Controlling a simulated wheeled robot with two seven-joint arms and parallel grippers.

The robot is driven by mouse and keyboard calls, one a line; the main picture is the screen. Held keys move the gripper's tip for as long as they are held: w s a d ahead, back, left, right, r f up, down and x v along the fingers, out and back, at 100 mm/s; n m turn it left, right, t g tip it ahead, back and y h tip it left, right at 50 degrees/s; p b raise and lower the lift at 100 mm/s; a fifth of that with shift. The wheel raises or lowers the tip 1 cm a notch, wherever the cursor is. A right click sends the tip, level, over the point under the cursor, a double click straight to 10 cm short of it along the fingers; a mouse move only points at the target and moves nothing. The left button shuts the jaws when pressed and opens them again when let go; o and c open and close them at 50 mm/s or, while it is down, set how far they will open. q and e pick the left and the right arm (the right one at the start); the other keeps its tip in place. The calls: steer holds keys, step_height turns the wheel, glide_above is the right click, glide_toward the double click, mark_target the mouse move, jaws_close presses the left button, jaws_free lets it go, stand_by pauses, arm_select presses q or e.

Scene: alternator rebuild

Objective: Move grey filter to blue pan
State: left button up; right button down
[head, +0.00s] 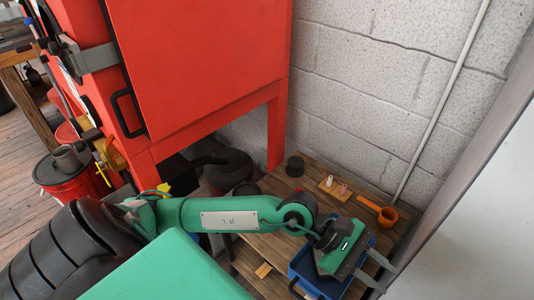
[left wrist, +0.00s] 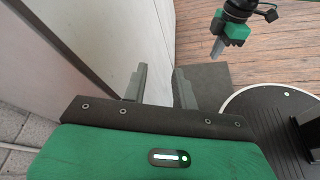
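My left gripper (head: 388,279) is over the right side of the blue pan (head: 301,262) in the head view and partly covers it. Its two fingers are apart and nothing shows between them; the left wrist view (left wrist: 160,70) also shows this gap empty. A dark grey-black cylinder (head: 295,166) stands upright at the back of the wooden table, and a grey cylinder (head: 67,159) sits on a red bucket at the far left. I cannot tell which is the grey filter. My right gripper (left wrist: 217,46) shows small in the left wrist view; its finger gap is unclear.
The wooden table (head: 273,187) also holds a small board with pegs (head: 335,188) and an orange cup with a handle (head: 387,216). A red cabinet (head: 200,70) stands at the left, a block wall behind. A pale panel (head: 480,220) stands close at the right.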

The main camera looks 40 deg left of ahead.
arm_select(q)
steer(key=w+a+r+n+t+h, duration=0.1)
steer(key=w+r+n+t+h, duration=0.1)
steer(key=r+n+t, duration=0.55)
steer(key=w+a+r+n+t+h, duration=0.15)
steer(key=r+n+t, duration=0.25)
steer(key=n, duration=0.7)
steer(key=w+a+f+n+t+y, duration=0.1)
steer(key=a+f+n+y, duration=0.7)
steer(key=n, duration=0.6)
steer(key=w+a+f+n+t+y, duration=0.2)
steer(key=a+f+n+y, duration=0.45)
steer(key=n+y, duration=0.55)
steer(key=s+a+f+n+g+h, duration=0.1)
steer(key=s+f+n+g+h, duration=0.2)
steer(key=s+f+n+g, duration=0.8)
steer(key=s+f+g, duration=0.1)
steer(key=s+f, duration=0.4)
steer(key=s, duration=0.2)
steer(key=shift+s, duration=0.3)
steer(key=shift+f+g, duration=0.15)
steer(key=shift+g, duration=0.1)
